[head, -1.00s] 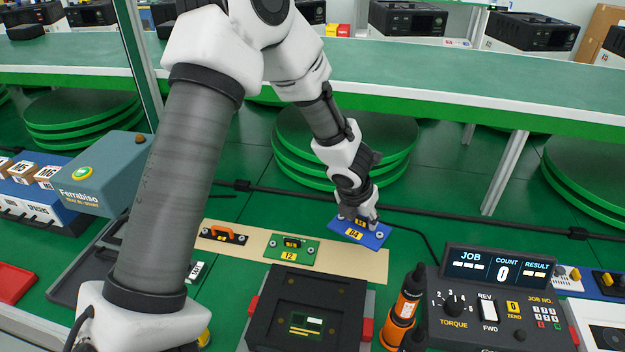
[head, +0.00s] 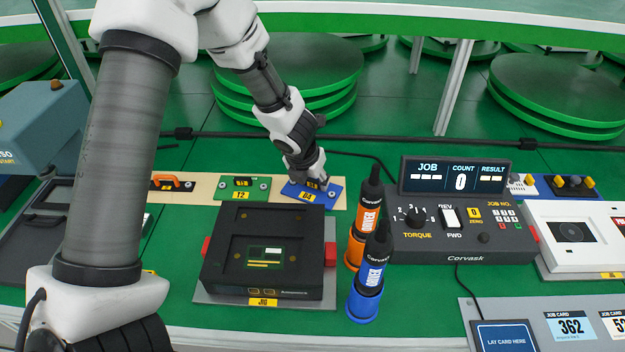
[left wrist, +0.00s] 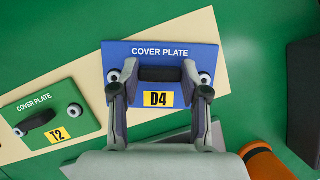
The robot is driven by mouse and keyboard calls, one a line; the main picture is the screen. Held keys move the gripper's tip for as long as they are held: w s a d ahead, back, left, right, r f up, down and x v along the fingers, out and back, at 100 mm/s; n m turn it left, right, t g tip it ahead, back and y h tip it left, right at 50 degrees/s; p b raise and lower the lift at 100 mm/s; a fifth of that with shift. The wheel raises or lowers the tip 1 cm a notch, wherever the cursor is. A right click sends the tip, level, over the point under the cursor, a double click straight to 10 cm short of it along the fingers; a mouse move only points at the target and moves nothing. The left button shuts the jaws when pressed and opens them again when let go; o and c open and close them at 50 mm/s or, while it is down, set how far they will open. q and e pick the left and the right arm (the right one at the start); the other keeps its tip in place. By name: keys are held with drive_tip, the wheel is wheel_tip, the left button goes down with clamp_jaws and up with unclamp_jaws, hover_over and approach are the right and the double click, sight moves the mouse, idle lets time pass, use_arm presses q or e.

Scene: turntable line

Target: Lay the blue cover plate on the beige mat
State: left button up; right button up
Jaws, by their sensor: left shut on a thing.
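The blue cover plate (head: 318,196), marked D4, is at the right end of the beige mat (head: 205,187). My left gripper (head: 309,181) is above it, shut on its dark handle. Whether the plate touches the mat is hard to tell. My right gripper is not in view.
A green cover plate T2 (head: 240,189) and a plate with an orange handle (head: 172,184) lie on the mat. The black jig (head: 305,250), an orange screwdriver (head: 366,225), a blue screwdriver (head: 368,290) and the torque controller (head: 455,240) stand in front and to the right.

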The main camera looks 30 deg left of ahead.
sight(305, 200)
use_arm(q)
drive_tip(key=o, duration=1.3)
drive_tip(key=shift+r+p, duration=0.3)
drive_tip(key=shift+p, duration=0.15)
drive_tip(key=p+v, duration=0.5)
drive_tip(key=v, duration=0.6)
drive_tip(key=shift+s+d+r, duration=0.1)
drive_tip(key=shift+s+r, duration=0.05)
drive_tip(key=shift+r, duration=0.2)
